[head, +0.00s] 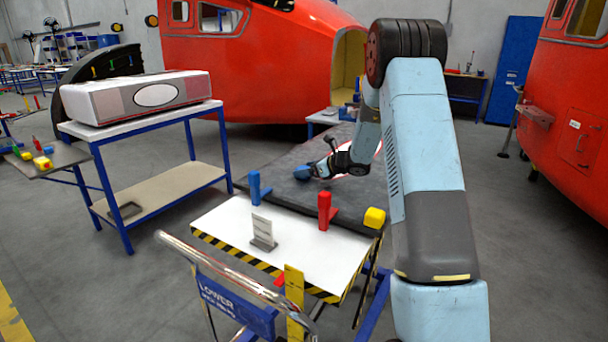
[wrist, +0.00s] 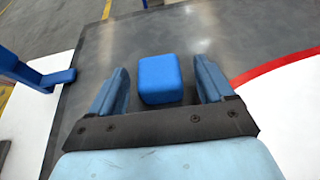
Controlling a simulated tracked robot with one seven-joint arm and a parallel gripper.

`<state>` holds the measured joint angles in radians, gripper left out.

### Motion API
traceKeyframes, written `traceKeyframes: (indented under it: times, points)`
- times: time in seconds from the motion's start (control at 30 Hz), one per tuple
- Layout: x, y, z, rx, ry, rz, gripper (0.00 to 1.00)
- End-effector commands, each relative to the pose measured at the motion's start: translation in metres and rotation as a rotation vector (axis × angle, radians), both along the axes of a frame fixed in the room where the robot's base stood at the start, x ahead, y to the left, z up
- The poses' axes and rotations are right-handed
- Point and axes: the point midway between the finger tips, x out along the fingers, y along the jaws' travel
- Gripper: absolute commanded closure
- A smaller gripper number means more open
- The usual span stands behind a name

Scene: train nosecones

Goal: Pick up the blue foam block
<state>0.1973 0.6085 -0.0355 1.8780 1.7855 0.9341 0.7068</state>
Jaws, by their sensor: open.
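The blue foam block (wrist: 160,80) lies on a dark grey panel (wrist: 255,35), between the two blue fingers of my gripper (wrist: 163,74) in the wrist view. Strips of the panel show between the block and each finger, so the jaws are open around or above it. I cannot tell the exact height of the fingers over the panel. In the head view my gripper (head: 314,170) reaches down at the panel, with the blue block (head: 301,173) at its tip, partly hidden.
A white-topped cart (head: 225,222) in front carries a blue upright piece (head: 256,187), a red one (head: 325,210), a yellow block (head: 374,218) and a grey stand (head: 263,232). The blue piece also shows at left in the wrist view (wrist: 35,75). Red train noses stand behind.

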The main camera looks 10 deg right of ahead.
Motion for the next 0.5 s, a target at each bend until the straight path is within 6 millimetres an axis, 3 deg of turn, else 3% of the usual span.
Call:
traceKeyframes:
  times: [0.2,0.43,0.5]
  points:
    - [0.017,0.018,-0.011,0.0,0.0,0.001,0.19]
    - [0.019,0.019,-0.011,0.0,0.0,-0.001,0.19]
    - [0.019,0.019,-0.011,0.0,0.0,-0.001,0.25]
